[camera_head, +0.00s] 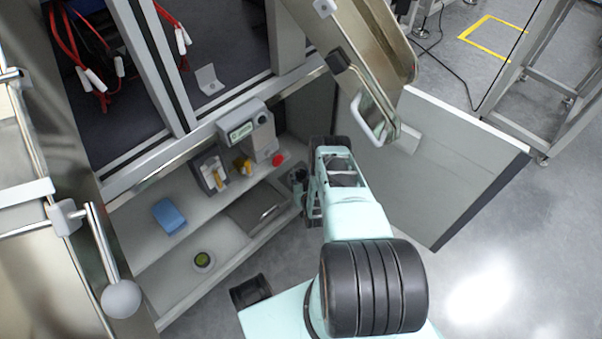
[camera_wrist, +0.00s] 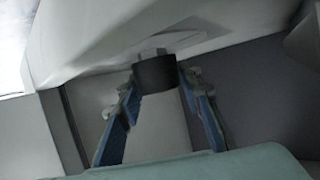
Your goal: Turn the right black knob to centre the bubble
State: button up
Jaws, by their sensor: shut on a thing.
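The black knob (camera_wrist: 155,73) sits in the wrist view between the blue-padded fingers of my gripper (camera_wrist: 160,82). The fingers are shut on its sides near their tips. In the camera_head view my gripper (camera_head: 298,182) is at the right end of the open cabinet's shelves, and my arm hides the knob there. A round green bubble level (camera_head: 203,260) lies on the lower shelf, left of my gripper. It is too small to tell where its bubble stands.
The upper shelf holds a blue box (camera_head: 168,216), a grey device with a small display (camera_head: 241,132) and a red button (camera_head: 278,159). An open cabinet door (camera_head: 440,160) stands to the right of my arm. A metal panel with a white handle (camera_head: 367,120) hangs above. Floor is clear at lower right.

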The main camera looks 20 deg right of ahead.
jog(key=shift+c, duration=1.1)
jog(key=shift+n+y, duration=0.4)
jog(key=n+y, duration=0.2)
jog(key=y, duration=0.1)
jog(key=shift+n+t, duration=0.3)
jog(key=shift+a+n+g+y, duration=0.1)
jog(key=shift+n+g+y, duration=0.4)
jog(key=shift+n+y, duration=1.45)
jog(key=shift+y, duration=0.45)
jog(key=o, duration=1.2)
jog(key=shift+c, duration=0.2)
jog(key=shift+r, duration=0.1)
